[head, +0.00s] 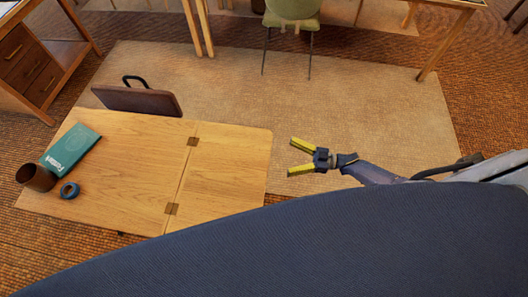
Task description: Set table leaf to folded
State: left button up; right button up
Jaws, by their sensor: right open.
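A wooden table (120,165) stands at the left front. Its leaf (222,180) is the right-hand section, joined along a seam with two brown hinges (192,141). The leaf lies flat, level with the rest of the top. My right gripper (292,157) has yellow fingers spread apart and empty. It is just right of the leaf's right edge in the picture, with a gap between them. My left gripper is not in the view. The lower part of the leaf is partly hidden by a large dark blue shape at the bottom.
A teal book or box (71,149), a brown cup (36,177) and a blue ring (69,191) are on the table's left part; the leaf is bare. The beige rug (370,115) is open behind my gripper.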

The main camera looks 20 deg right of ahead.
aim_at(264, 152)
jog(key=x, duration=1.1)
jog(key=shift+d, duration=0.1)
jog(key=shift+w, duration=0.1)
jog(key=c, duration=1.2)
jog(key=shift+d, duration=0.1)
